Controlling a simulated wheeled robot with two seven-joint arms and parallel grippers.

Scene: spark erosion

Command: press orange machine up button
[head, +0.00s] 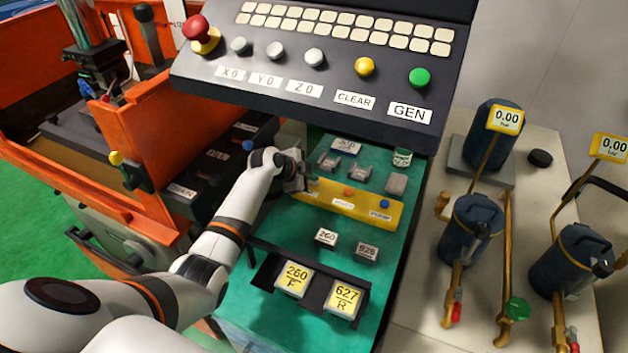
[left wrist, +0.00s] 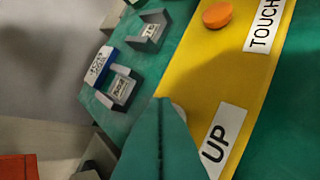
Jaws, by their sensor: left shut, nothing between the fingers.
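The yellow button strip (head: 362,210) lies on the green control desk in the head view. In the left wrist view, the strip (left wrist: 222,80) carries a white UP label (left wrist: 216,141) and a TOUCH label (left wrist: 264,22). A pale rounded edge, seemingly the up button (left wrist: 180,110), shows beside the fingers above the UP label; most of it is hidden. My left gripper (head: 306,184) is at the left end of the strip. Its fingers (left wrist: 160,102) are shut and empty, with the tips over or against that button; contact cannot be told. My right gripper is not in view.
An orange button (head: 348,192) and a blue button (head: 384,204) sit further along the strip. A sloped dark console (head: 320,88) overhangs the desk's far side. The orange machine (head: 150,130) stands left. Labelled blocks (head: 326,237) lie on the near desk.

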